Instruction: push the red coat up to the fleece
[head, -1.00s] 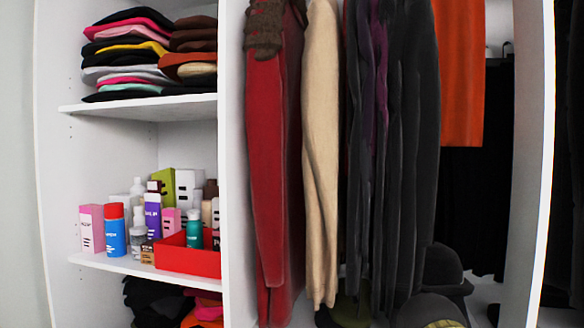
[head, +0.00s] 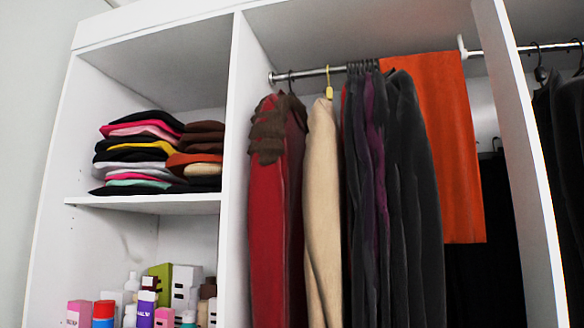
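The red coat (head: 268,215) hangs from the rail at the left end of the middle wardrobe bay, close to the white divider. A brown knitted piece lies over its shoulder. A cream garment (head: 322,190), which may be the fleece, hangs just to its right on a yellow hanger (head: 328,84). A narrow gap shows between the two near the top; lower down they are close together. My gripper is not in the head view.
The metal rail (head: 310,73) crosses the bay under the top panel. Dark garments (head: 405,200) hang packed right of the cream one, then an orange cloth (head: 440,140). Left shelves hold folded clothes (head: 150,155) and bottles. The white divider (head: 235,150) stands close left of the coat.

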